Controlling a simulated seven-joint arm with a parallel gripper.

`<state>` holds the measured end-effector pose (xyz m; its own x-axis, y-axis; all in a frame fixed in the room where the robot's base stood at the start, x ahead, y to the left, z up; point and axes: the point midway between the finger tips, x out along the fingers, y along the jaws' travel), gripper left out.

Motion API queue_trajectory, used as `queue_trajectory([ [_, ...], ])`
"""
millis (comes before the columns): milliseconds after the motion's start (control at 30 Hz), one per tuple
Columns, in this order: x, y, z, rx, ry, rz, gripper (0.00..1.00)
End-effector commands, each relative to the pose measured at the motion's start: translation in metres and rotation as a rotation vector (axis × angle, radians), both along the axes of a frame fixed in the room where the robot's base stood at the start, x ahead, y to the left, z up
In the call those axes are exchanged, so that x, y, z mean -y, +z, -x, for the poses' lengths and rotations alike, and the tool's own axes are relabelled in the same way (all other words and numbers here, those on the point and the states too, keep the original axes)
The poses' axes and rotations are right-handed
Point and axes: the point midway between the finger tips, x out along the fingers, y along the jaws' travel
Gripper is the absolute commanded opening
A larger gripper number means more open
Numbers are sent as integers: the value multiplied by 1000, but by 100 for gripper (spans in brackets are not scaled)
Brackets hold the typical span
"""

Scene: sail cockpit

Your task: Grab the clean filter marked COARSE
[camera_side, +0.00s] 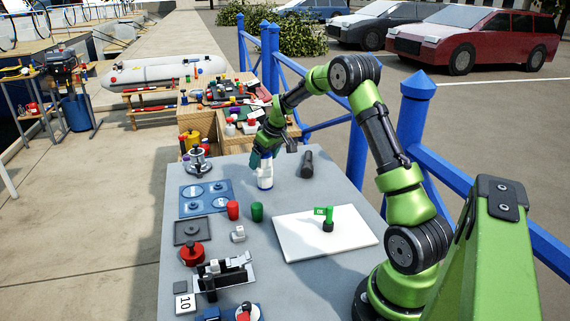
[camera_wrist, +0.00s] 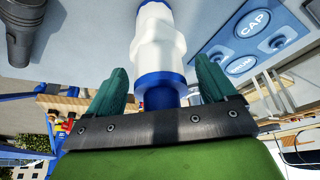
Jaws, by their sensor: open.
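A white filter-like cylinder (camera_side: 265,174) with blue ends stands upright on the grey table, near its far end. In the wrist view the white cylinder (camera_wrist: 160,45) with blue bands lies between the two teal fingers. No COARSE marking is readable on it. My gripper (camera_wrist: 163,82) is open, with a finger on each side of the cylinder and visible gaps beside it. In the side view my gripper (camera_side: 262,160) is at the cylinder's upper part.
A blue board (camera_side: 219,186) with round places, two reading CAP and DRUM, is at left. A white board (camera_side: 290,244) bears a small green-flagged piece.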

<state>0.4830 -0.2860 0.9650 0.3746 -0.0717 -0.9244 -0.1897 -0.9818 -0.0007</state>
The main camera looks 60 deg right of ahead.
Motion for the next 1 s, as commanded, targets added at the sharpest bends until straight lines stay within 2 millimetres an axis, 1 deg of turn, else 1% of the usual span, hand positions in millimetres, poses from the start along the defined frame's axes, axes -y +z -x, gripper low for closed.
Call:
queue_trajectory([
  [233, 0, -1, -1, 2, 1, 1, 84],
  [633, 0, -1, -1, 2, 1, 2, 23],
  [867, 0, 0, -1, 3, 1, 2, 23],
  [1000, 1, 5, -1, 4, 0, 3, 23],
])
